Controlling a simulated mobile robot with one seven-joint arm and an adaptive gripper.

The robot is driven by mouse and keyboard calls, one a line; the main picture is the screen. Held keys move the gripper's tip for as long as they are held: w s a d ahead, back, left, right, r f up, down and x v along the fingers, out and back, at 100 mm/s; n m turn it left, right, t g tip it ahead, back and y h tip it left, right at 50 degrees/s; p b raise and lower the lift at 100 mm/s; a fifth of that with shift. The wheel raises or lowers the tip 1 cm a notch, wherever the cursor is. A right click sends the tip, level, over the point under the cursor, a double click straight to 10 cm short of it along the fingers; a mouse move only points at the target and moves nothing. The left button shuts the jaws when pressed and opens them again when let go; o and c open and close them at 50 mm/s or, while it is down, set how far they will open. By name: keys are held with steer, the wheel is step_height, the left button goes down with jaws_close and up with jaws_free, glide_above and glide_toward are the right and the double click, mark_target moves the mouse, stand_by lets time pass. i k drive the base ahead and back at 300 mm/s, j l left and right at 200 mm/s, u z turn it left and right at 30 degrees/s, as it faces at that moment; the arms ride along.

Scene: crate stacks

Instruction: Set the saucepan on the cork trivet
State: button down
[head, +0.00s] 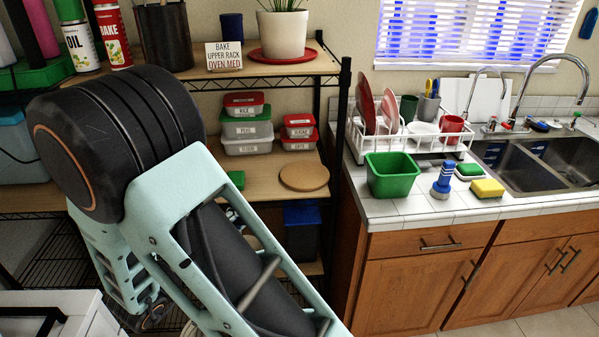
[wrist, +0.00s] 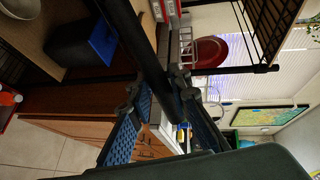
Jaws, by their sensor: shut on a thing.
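The cork trivet (head: 304,177) is a flat tan disc lying bare on the middle shelf of the rack in the head view. In the wrist view my gripper (wrist: 157,88) is shut, its blue-padded fingers on either side of a thick dark bar (wrist: 143,50) that looks like the saucepan's handle. The bar runs up out of the top of that view, so the pan's body does not show there. I cannot tell how level the pan is.
Lidded food boxes (head: 247,128) stand behind and left of the trivet. A small green item (head: 236,180) lies beside it. A black rack post (head: 340,110) stands to its right, and an upper shelf (head: 200,72) hangs above.

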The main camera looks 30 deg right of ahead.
mark_target(319, 190)
steer(key=l+u, duration=0.45)
steer(key=l, duration=0.2)
steer(key=l+u, duration=0.45)
steer(key=l, duration=0.2)
